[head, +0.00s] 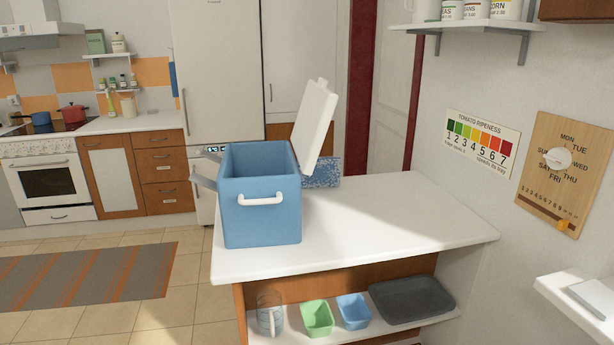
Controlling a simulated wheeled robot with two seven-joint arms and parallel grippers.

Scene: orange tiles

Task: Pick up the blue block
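A blue box-shaped cooler (260,208) with a white front handle stands upright on the left part of the white counter (390,225). Its white lid (315,125) is swung open to the right; the inside is mostly hidden. A speckled blue-and-white thing (322,173), block-like in outline, shows behind the cooler and lid at the counter's far edge. It is partly hidden, and I cannot tell whether it is the blue block. No other blue block is plain to see.
The counter right of the cooler is clear. Below, a shelf holds a clear jug (270,312), a green bin (317,318), a light-blue bin (353,311) and a dark tray (411,299). A wall shelf (470,25) hangs above; a white ledge (580,300) juts in at right.

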